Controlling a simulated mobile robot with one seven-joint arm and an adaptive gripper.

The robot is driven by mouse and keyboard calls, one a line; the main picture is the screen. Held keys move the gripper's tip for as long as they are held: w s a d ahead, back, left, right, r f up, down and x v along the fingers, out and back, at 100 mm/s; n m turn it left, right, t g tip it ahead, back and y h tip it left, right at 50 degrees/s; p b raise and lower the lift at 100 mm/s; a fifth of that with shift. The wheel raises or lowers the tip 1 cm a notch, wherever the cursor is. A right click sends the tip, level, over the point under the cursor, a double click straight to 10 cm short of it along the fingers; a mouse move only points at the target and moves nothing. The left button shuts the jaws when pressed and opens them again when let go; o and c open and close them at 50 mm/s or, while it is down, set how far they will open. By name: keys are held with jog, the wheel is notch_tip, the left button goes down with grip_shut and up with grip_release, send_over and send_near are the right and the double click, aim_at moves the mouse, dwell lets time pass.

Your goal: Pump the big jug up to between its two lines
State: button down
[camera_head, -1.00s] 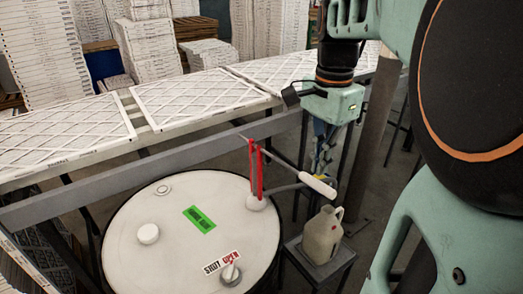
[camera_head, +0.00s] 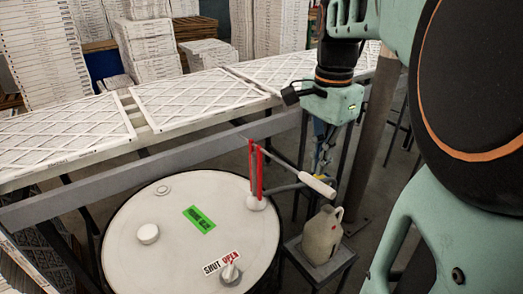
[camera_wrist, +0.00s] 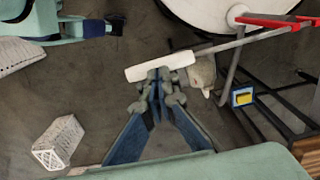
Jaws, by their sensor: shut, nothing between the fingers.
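The big jug (camera_head: 322,236) is beige, with a handle and a small red mark. It stands upright on a small dark stand beside the drum; its two lines and fill level cannot be made out. The pump (camera_head: 256,178) has red uprights on the drum lid, and a lever rod ending in a white grip (camera_head: 319,185). A spout pipe runs toward the jug. My gripper (camera_head: 322,172) points down near the white grip, shut and empty. In the wrist view its fingertips (camera_wrist: 160,82) overlap the grip's lower edge; contact cannot be told. The jug is partly hidden there.
The white drum lid (camera_head: 180,255) carries a green label, caps and a SHUT/OPEN valve knob (camera_head: 230,273) pointing near OPEN. A grey rail and table of boxed filters (camera_head: 200,98) run behind. A post stands right of my gripper.

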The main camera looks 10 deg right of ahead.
aim_at(317, 181)
jog(key=shift+f+b, duration=0.75)
jog(key=shift+f, duration=0.4)
jog(key=shift+f+b, duration=0.75)
jog(key=shift+f, duration=0.35)
jog(key=shift+f+b, duration=0.75)
jog(key=shift+f, duration=0.35)
jog(key=shift+s+f, duration=0.1)
jog(key=shift+s+f+b, duration=0.15)
jog(key=shift+f+b, duration=0.65)
jog(key=shift+f, duration=0.4)
